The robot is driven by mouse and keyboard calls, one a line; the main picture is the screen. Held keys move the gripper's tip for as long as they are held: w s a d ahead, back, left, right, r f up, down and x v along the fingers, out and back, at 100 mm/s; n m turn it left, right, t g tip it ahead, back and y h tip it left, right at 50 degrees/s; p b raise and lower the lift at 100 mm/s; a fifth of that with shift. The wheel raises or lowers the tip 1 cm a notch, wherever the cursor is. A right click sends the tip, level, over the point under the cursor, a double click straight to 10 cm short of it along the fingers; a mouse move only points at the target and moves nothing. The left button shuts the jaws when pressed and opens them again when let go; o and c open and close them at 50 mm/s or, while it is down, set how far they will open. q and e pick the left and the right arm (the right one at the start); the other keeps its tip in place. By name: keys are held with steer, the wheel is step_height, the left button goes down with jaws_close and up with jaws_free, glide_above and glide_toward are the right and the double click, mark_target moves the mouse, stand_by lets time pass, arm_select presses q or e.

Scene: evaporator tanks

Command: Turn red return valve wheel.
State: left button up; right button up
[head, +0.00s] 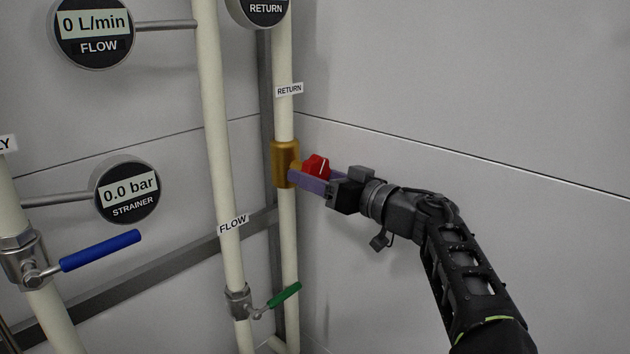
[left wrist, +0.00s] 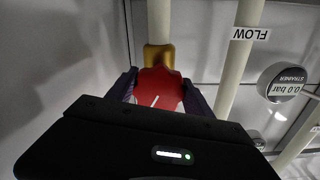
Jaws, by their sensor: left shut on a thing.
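The red return valve wheel (head: 318,165) sits on a brass valve body (head: 284,164) on the pipe labelled RETURN. A white line marks the wheel's face. My left gripper (head: 312,180) is at the wheel, its purple fingers reaching toward the brass body. In the left wrist view the red wheel (left wrist: 160,88) lies between the two fingers of my left gripper (left wrist: 160,95), one on each side, shut on it. The near edge of the wheel is hidden behind the gripper body there. My right gripper is not in view.
The FLOW pipe (head: 222,180) runs just left of the RETURN pipe, with a green lever valve (head: 284,295) low down. Further left are a blue lever valve (head: 100,250) and a strainer gauge (head: 127,189) reading 0.0 bar. The wall at right is bare.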

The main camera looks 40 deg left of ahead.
arm_select(q)
steer(key=m, duration=0.4)
steer(key=shift+s+r+m, duration=0.1)
steer(key=shift+m, duration=0.2)
steer(key=m+p, duration=0.1)
steer(key=m, duration=0.3)
steer(key=shift+s+r+m, duration=0.1)
steer(key=shift+r+m, duration=0.05)
steer(key=shift+m, duration=0.15)
steer(key=m+p, duration=0.2)
steer(key=m, duration=0.1)
steer(key=shift+r+m+p, duration=0.2)
steer(key=shift+m+p, duration=0.1)
steer(key=shift+p, duration=0.05)
steer(key=m+p, duration=0.3)
steer(key=m, duration=0.1)
steer(key=shift+r+m, duration=0.1)
steer(key=shift+m, duration=0.2)
steer(key=shift+m+p, duration=0.6)
steer(key=shift+m, duration=0.3)
steer(key=m, duration=0.2)
steer(key=shift+m, duration=0.4)
steer(key=m, duration=1)
steer(key=shift+w+m, duration=0.25)
steer(key=shift+m, duration=0.15)
steer(key=m, duration=0.5)
steer(key=shift+w, duration=0.1)
steer(key=m, duration=0.5)
steer(key=shift+w, duration=0.1)
